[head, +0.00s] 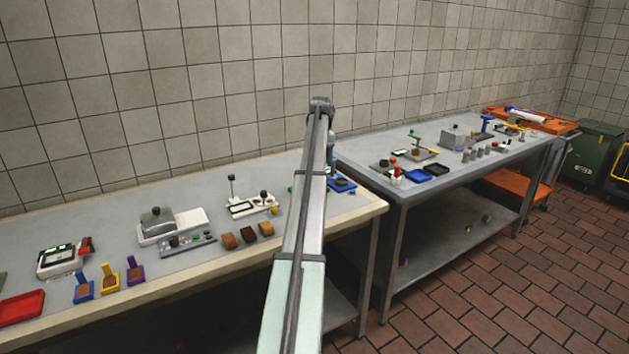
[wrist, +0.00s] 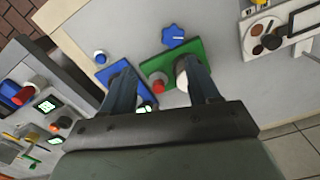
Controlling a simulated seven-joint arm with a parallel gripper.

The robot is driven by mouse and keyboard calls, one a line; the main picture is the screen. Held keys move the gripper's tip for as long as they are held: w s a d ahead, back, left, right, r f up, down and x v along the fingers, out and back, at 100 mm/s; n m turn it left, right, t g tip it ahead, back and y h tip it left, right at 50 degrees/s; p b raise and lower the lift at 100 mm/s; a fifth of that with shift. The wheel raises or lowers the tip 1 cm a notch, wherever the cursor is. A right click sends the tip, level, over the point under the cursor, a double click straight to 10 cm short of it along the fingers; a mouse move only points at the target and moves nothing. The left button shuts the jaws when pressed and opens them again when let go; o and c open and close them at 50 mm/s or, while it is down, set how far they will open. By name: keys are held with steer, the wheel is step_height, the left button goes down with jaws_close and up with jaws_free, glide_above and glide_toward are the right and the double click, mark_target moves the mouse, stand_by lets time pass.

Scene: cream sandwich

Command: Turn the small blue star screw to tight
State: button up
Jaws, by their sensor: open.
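The blue star screw (wrist: 172,36) shows in the wrist view as a small lobed knob with a pale mark on it. It sits just beyond the far edge of a green plate (wrist: 190,51). The star screw is beyond the fingertips, nearer the right finger, and appears clear of both. A red round knob (wrist: 158,83) shows between the fingers. The right fingertip partly covers a pale round part.
A white panel with round wells (wrist: 268,38) is at the right. Bare tabletop (wrist: 125,25) lies beyond the plates. A second table (head: 385,157) stands to the right.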

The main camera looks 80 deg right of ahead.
steer(key=s+a+f, duration=0.1)
steer(key=s+a, duration=0.2)
steer(key=s, duration=0.3)
steer(key=w+f+n+t, duration=0.1)
steer(key=w+f+n, duration=0.1)
steer(key=f, duration=0.2)
steer(key=w+d+f+n+t+h, duration=0.1)
steer(key=w+f+n, duration=0.1)
steer(key=w+f, duration=0.1)
steer(key=w+d+f+n+t+h, duration=0.1)
steer(key=w+f+n+t, duration=0.1)
steer(key=f, duration=0.3)
steer(key=shift+w+d+f, duration=0.1)
steer(key=shift+w+f, duration=0.25)
steer(key=c, duration=0.8)
